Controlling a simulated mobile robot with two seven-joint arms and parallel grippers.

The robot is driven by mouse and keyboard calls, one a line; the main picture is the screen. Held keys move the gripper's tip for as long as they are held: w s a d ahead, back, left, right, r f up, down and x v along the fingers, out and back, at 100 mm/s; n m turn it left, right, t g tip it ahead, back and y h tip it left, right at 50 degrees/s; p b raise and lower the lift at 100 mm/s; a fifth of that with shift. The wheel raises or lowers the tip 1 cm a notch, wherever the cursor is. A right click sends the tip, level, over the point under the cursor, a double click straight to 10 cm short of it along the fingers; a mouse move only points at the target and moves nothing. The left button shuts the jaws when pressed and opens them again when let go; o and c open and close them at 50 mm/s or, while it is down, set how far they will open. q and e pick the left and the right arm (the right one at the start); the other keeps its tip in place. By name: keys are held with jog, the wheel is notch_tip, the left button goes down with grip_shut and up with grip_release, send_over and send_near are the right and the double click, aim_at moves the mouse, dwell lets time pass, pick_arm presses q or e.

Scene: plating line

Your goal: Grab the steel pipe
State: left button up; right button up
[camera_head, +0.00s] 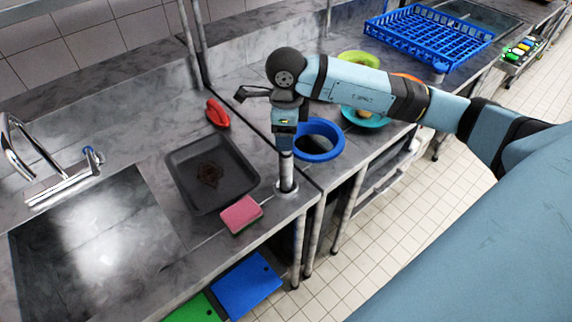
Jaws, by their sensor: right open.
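The steel pipe (287,172) is a short grey metal cylinder standing upright near the front edge of the counter, with a wider round base. My right gripper (285,148) points straight down directly over it, with the fingertips at the pipe's upper part. The gripper hides the pipe's top, and I cannot tell whether the fingers touch it. The right gripper is open. My left gripper is not in view.
A black tray (187,190) with a brown stain, a pink sponge (240,214) and a red object (217,113) lie to the left. A blue-rimmed round opening (337,133) is close on the right. A sink and faucet (62,186) are farther left.

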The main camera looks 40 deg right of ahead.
jog(key=shift+f, duration=0.2)
grip_shut()
jog(key=shift+r, duration=0.2)
